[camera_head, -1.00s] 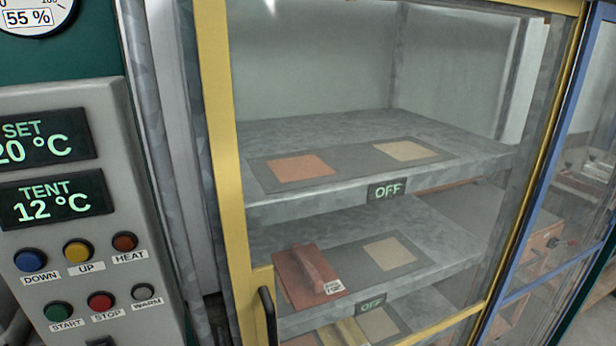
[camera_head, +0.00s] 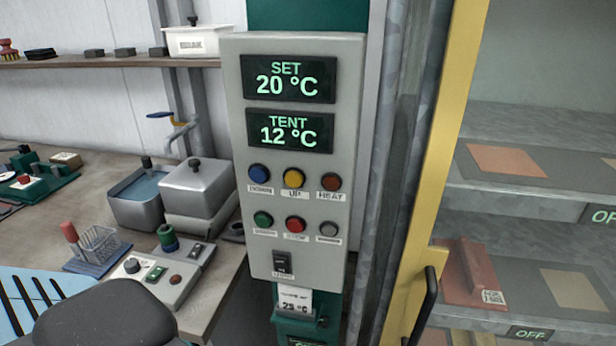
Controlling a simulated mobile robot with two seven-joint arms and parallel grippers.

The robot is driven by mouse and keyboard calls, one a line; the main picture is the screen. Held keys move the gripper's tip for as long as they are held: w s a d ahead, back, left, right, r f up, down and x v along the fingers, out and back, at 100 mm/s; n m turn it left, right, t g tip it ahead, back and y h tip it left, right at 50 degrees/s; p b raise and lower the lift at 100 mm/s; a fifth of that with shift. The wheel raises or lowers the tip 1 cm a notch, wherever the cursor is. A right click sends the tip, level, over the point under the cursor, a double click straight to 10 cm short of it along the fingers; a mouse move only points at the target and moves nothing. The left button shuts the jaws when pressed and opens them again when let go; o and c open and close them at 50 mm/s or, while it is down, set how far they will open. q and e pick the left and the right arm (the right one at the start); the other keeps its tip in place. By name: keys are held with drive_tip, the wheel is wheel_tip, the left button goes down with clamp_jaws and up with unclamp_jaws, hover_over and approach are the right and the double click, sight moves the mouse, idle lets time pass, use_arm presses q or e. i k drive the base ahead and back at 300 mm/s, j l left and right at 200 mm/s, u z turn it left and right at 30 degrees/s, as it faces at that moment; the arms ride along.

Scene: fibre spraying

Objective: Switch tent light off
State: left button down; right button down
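A grey control panel (camera_head: 295,160) stands upright in the middle of the head view. Near its bottom is a black rocker switch (camera_head: 283,264) with a small label below it that seems to read LIGHT. Which way the rocker is tipped is too small to tell. Above it are several coloured buttons, such as the red button (camera_head: 295,224), and two displays reading SET 20 °C and TENT 12 °C. The tent cabinet (camera_head: 443,150) with a yellow door frame is on the right. Neither gripper is in view.
A wooden bench (camera_head: 215,300) on the left holds a lidded metal tank (camera_head: 199,188), a small control box (camera_head: 163,272) and a wire basket (camera_head: 97,245). A black rounded shape (camera_head: 105,315) covers its front. A black door handle (camera_head: 428,300) sticks out at lower right.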

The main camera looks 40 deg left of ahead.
sight(281, 264)
drive_tip(key=k+l+u, duration=0.15)
drive_tip(key=u, duration=1.1)
